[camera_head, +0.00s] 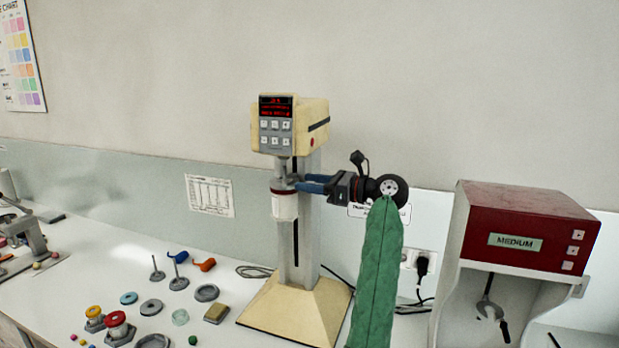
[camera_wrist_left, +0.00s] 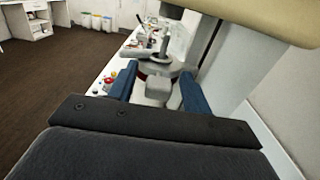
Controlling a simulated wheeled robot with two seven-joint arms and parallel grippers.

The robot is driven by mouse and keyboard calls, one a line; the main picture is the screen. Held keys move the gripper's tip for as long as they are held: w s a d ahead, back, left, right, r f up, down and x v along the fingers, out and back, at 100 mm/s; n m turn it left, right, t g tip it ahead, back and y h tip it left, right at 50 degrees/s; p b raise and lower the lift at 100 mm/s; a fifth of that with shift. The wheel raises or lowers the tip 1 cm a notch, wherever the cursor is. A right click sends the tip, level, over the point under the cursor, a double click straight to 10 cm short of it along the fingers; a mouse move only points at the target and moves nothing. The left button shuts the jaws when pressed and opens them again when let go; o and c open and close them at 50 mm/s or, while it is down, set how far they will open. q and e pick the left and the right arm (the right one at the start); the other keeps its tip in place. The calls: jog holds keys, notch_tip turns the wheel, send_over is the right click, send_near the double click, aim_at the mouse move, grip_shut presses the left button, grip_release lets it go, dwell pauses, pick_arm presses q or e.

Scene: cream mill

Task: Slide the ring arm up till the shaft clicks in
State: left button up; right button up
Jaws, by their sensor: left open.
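The cream mill's head (camera_head: 290,125), with a lit red display and grey buttons, sits on a slotted grey column (camera_head: 306,230). The ring arm (camera_head: 283,189) is partway up the column below the head, with a red band and a pale cup (camera_head: 285,206). The wrist view shows its round grey ring (camera_wrist_left: 160,66) and a grey block (camera_wrist_left: 158,88) between my fingers. A thin shaft (camera_wrist_left: 165,40) stands above the ring there; I cannot tell whether it meets the head. My left gripper (camera_head: 303,184), blue-fingered, is open, its fingers on either side of the block. My right gripper is out of view.
A cream base (camera_head: 290,312) carries the column. Rings, discs, stirrers and coloured knobs lie on the white bench at left. A red-topped cabinet marked MEDIUM (camera_head: 525,228) stands at right. Cables and a wall socket (camera_head: 421,264) are behind my arm.

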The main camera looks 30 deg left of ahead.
pick_arm(q)
jog(key=shift+a, duration=0.25)
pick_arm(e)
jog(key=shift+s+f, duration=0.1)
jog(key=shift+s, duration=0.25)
pick_arm(q)
jog(key=shift+c, duration=0.2)
